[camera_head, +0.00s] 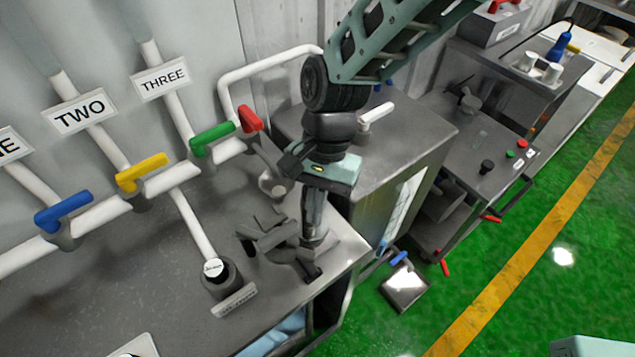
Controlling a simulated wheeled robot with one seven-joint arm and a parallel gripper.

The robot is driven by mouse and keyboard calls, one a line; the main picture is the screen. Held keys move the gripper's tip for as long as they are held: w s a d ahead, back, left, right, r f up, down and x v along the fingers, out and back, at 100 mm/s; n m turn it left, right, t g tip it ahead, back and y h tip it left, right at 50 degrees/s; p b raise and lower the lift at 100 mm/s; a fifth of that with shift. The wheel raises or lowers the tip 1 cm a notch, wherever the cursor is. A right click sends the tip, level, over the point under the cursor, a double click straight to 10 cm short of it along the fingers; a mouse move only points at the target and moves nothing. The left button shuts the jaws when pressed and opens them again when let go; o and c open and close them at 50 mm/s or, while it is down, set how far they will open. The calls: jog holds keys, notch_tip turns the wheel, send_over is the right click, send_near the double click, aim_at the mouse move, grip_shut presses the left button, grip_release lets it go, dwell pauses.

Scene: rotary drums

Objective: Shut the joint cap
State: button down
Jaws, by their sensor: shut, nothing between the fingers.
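My gripper (314,233) hangs from the teal and black wrist, pointing down over the right part of the grey bench. Its fingers are shut with nothing between them. A dark grey pronged fitting (267,238) stands just left of the fingers; I cannot tell whether they touch it. It may be the joint with its cap, but which part is the cap, and how far open it is, is unclear.
Blue (63,212), yellow (141,171), green (212,138) and red (250,118) valve handles line the white pipe behind the bench. A grey cabinet (415,135) stands close on the right.

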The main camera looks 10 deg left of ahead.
jog(key=shift+p+x, duration=0.75)
jog(key=shift+x, duration=1.9)
jog(key=shift+s, duration=0.1)
